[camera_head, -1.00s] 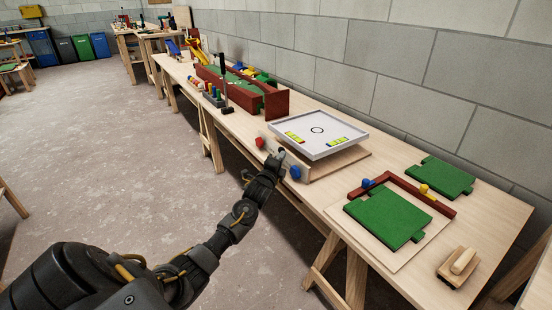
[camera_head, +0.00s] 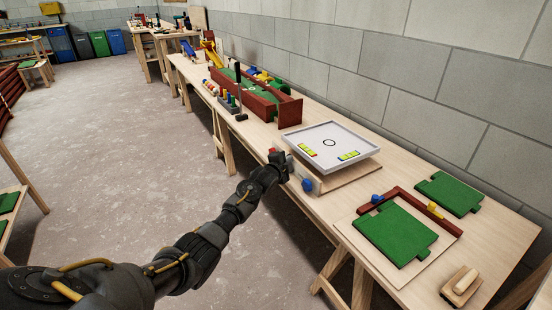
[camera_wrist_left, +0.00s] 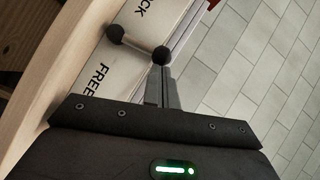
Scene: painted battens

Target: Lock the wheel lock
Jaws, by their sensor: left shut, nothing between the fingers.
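In the left wrist view, the wheel lock's lever (camera_wrist_left: 138,44) is a short light bar with a dark ball at each end. It lies over a white panel (camera_wrist_left: 92,75) lettered "FREE", with another word ending in "CK". My left gripper (camera_wrist_left: 162,72) is shut and empty, its tips right at the lever's right ball; I cannot tell if they touch. In the head view, the left gripper (camera_head: 283,160) is at the front of the white tray unit (camera_head: 365,165), between a red knob (camera_head: 272,151) and a blue knob (camera_head: 307,185). The lever is hidden there. My right gripper is not in view.
The tray unit stands on a long wooden bench (camera_head: 405,165) against a grey block wall. A dark red trough (camera_head: 262,108) stands farther back. Green pieces (camera_head: 395,234) and a wooden block tool (camera_head: 460,285) lie at the near end. The floor left of the bench is open.

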